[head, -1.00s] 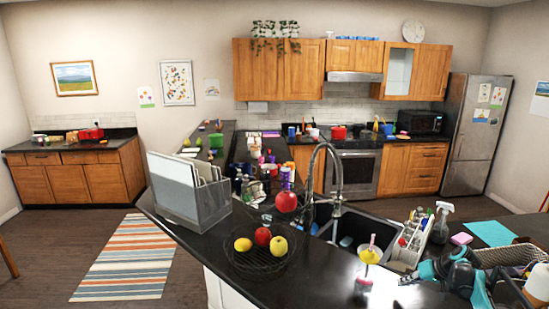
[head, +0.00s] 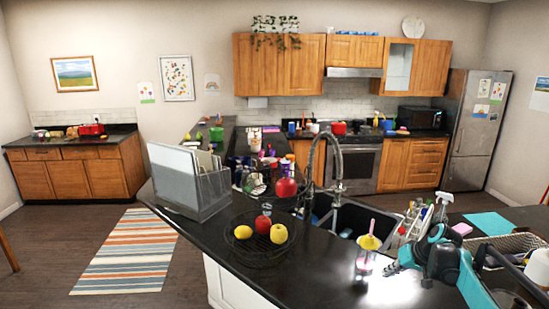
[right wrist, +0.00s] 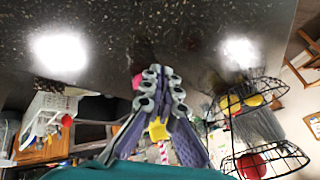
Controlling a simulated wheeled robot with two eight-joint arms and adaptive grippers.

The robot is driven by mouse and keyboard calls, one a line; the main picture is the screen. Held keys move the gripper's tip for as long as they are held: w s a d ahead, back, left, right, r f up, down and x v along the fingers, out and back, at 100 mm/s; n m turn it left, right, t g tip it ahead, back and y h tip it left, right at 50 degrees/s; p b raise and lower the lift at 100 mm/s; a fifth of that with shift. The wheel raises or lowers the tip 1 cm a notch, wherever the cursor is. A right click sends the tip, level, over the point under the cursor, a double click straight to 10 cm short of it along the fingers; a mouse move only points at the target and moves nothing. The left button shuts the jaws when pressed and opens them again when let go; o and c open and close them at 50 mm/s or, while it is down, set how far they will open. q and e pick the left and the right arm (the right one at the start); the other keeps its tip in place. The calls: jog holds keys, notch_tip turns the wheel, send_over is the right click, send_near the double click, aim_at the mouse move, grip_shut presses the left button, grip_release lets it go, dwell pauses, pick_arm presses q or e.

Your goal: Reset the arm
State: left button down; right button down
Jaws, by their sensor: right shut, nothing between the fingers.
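My right gripper (head: 390,268) is at the right of the head view, teal and dark, just right of the clear tumbler with a yellow lid and pink straw (head: 368,243). In the right wrist view its two grey fingers (right wrist: 163,76) come together at the tips with nothing between them. The tumbler's yellow lid (right wrist: 158,129) and striped straw show behind the fingers there, partly hidden by them. My left gripper is in neither view.
A wire basket (head: 260,258) with a lemon, an apple and a yellow fruit stands left of the tumbler. The faucet (head: 337,165) rises by the sink. A grey file holder (head: 205,195) stands farther left. A spray bottle (head: 441,208) stands behind my right arm.

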jog(key=s+a+h+b, duration=0.2)
jog(key=s+a+b, duration=0.5)
jog(key=s+a, duration=0.7)
jog(key=s+a+f+t+b, duration=0.1)
jog(key=s+a+f+b, duration=0.1)
jog(key=s+f, duration=0.5)
jog(key=s+a+f+n+h+b, duration=0.1)
jog(key=s+a+f+b, duration=0.2)
jog(key=s, duration=1)
notch_tip(320, 180, down, 4)
jog(key=shift+s+a+t+h+b, duration=0.15)
jog(key=shift+a+t+h+b, duration=0.2)
jog(key=shift+b, duration=0.8)
